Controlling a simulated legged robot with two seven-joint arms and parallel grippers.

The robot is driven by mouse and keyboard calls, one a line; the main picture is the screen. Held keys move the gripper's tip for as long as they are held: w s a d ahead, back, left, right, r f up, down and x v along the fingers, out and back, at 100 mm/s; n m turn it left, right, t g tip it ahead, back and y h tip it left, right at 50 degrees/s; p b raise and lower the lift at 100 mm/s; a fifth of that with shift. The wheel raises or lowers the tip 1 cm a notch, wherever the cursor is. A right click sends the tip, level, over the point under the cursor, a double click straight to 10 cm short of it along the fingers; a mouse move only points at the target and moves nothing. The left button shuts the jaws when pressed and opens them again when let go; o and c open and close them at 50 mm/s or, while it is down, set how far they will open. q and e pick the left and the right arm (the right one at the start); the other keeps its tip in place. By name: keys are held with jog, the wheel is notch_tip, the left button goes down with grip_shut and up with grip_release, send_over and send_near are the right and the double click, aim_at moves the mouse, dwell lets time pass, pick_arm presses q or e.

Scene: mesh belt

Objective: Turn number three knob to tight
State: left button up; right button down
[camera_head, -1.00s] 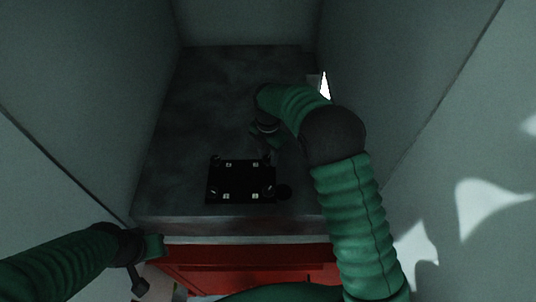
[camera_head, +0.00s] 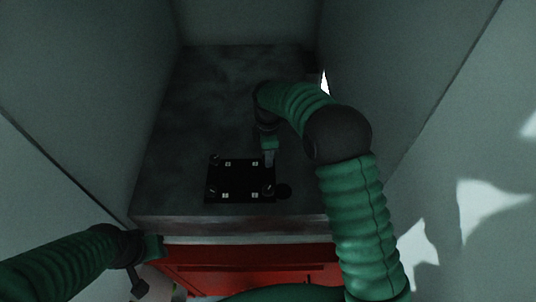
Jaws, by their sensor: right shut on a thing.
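A black rectangular panel (camera_head: 241,181) lies on the dark stone-like counter near its front edge. It has small white labels and a small knob near each corner. My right gripper (camera_head: 269,160) points down at the panel's far right corner and is shut on the knob there, which the fingers mostly hide. The label digits are too small to read, so I cannot tell which knob is number three. My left gripper (camera_head: 148,270) hangs off the counter's front left, apart from the panel; its fingers are too dark to judge.
The dark counter (camera_head: 185,110) is bare behind and left of the panel. Grey walls close in on the left, right and back. A red cabinet front (camera_head: 240,265) is below the counter edge.

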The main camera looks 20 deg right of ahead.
jog(key=m, duration=0.5)
jog(key=shift+w+r+m, duration=0.2)
jog(key=shift+r+m, duration=0.05)
jog(key=shift+m, duration=0.05)
jog(key=shift+m+b, duration=0.3)
jog(key=shift+m, duration=1.9)
jog(key=c, duration=1.3)
grip_release()
jog(key=shift+o, duration=1.3)
jog(key=shift+a, duration=0.1)
jog(key=shift+o, duration=0.2)
jog(key=shift+f, duration=0.2)
